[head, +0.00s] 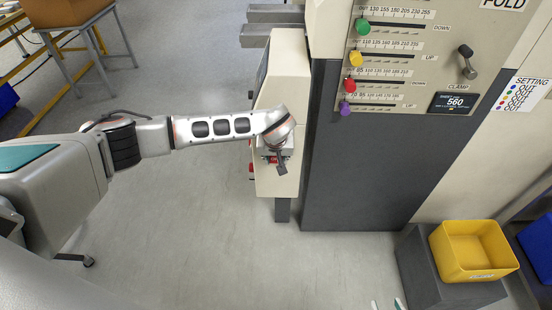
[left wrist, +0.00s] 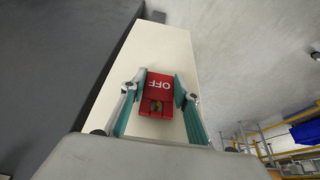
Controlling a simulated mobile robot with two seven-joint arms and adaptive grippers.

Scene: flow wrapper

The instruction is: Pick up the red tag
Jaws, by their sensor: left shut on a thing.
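The red tag (left wrist: 155,104), marked OFF, is on the pale face of a cream control box (left wrist: 158,45) in the left wrist view. My left gripper (head: 275,159) is at the front of the same box in the head view, shut on the tag with one teal finger on each side. In the head view the gripper mostly hides the tag. Only the two fingertips of my right gripper (head: 387,304) show at the bottom edge, apart with nothing between them.
A large machine with a dark lower panel (head: 352,165) and coloured slider knobs (head: 355,59) stands right of the box. A yellow bin (head: 473,255) sits on a grey block at lower right. A table with a cardboard box (head: 70,10) is at upper left. Open floor lies below.

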